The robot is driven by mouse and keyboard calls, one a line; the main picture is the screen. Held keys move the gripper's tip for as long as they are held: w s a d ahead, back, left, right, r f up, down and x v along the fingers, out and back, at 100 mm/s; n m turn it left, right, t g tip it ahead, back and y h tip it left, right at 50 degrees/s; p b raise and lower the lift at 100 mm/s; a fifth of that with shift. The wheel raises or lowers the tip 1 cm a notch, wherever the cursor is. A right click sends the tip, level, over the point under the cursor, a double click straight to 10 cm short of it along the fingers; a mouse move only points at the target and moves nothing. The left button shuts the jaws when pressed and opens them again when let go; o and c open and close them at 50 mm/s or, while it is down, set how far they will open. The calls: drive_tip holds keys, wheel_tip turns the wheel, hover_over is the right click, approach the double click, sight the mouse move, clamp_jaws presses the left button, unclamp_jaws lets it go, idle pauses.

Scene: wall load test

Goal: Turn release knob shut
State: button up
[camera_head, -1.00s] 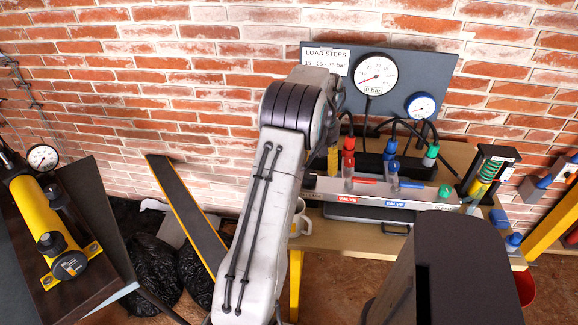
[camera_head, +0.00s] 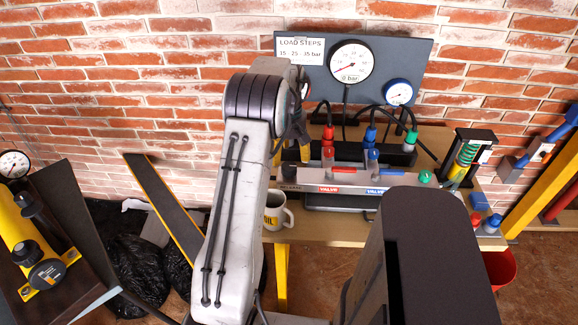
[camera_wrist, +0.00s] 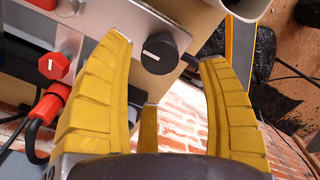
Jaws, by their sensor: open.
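The black release knob (camera_wrist: 160,54), with a white pointer line, shows in the wrist view on the end of the grey valve block (camera_wrist: 140,22). In the head view the block (camera_head: 345,180) stands on the bench, and my arm hides most of my gripper.
A mug (camera_head: 277,212) stands close to the block's left end. The pressure gauge (camera_head: 350,63) is on the panel behind. Black bags (camera_head: 135,270) lie on the floor.

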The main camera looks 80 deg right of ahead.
sight(289, 166)
drive_tip(key=shift+f, duration=2.5)
drive_tip(key=shift+c, duration=0.5)
drive_tip(key=c, duration=1.1)
drive_tip(key=shift+m, duration=0.3)
drive_tip(key=m, duration=0.3)
drive_tip(key=shift+m, duration=0.3)
drive_tip(key=m, duration=0.4)
drive_tip(key=shift+m, duration=0.3)
drive_tip(key=m, duration=0.4)
drive_tip(key=shift+a+f+b, duration=0.1)
drive_tip(key=shift+b, duration=0.25)
drive_tip(key=shift+m, duration=2.5)
